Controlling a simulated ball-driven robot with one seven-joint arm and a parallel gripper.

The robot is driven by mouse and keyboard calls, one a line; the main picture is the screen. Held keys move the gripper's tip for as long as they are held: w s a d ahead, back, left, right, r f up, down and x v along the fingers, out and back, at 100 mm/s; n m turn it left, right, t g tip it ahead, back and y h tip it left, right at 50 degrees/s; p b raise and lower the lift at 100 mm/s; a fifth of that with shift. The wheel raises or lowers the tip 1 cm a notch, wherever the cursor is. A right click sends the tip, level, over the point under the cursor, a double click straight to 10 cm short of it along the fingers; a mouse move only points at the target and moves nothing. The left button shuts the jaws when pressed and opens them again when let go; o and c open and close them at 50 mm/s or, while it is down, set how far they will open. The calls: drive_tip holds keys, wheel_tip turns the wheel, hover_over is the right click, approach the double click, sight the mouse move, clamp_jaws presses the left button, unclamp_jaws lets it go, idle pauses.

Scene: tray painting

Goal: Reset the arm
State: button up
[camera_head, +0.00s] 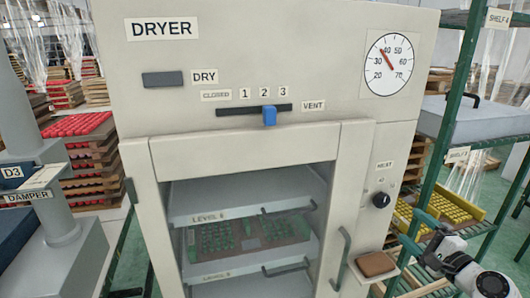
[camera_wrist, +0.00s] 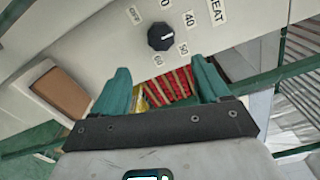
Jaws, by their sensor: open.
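My gripper (camera_head: 408,232) is at the right of the head view, beside the right edge of the dryer (camera_head: 230,80). Its teal fingers are spread apart with nothing between them in the wrist view (camera_wrist: 160,78). The arm comes in from the lower right corner. The black heat knob (camera_head: 381,200) is on the dryer front, left of and above the gripper. In the wrist view the knob (camera_wrist: 161,37) is beyond the fingertips, and I see no contact.
A brown pad (camera_head: 376,264) sits on a small ledge below the knob. A green-framed rack (camera_head: 452,110) stands at right with yellow pieces (camera_head: 440,209). Inside the dryer is a tray of green pieces (camera_head: 215,238). The blue vent slider (camera_head: 269,116) is by 2.

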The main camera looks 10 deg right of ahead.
drive_tip(key=s+a+f+n+g+y, duration=0.1)
drive_tip(key=s+a+f+n+g, duration=0.5)
drive_tip(key=a+f, duration=0.25)
drive_tip(key=s+a+f+n+g+y, duration=0.1)
drive_tip(key=s+a+f+n+g, duration=0.2)
drive_tip(key=s+a+f+n, duration=0.35)
drive_tip(key=s+a+f+n+g+h, duration=0.1)
drive_tip(key=s+a+f+n+g, duration=0.1)
drive_tip(key=s, duration=0.5)
drive_tip(key=s+a+f+n+g+h, duration=0.1)
drive_tip(key=s+a+f+n+g, duration=0.1)
drive_tip(key=s, duration=0.5)
drive_tip(key=s+a+f+n+g, duration=0.2)
drive_tip(key=s+f+n+g, duration=0.1)
drive_tip(key=s, duration=0.5)
drive_tip(key=shift+f+g+h, duration=0.4)
drive_tip(key=shift+g, duration=0.1)
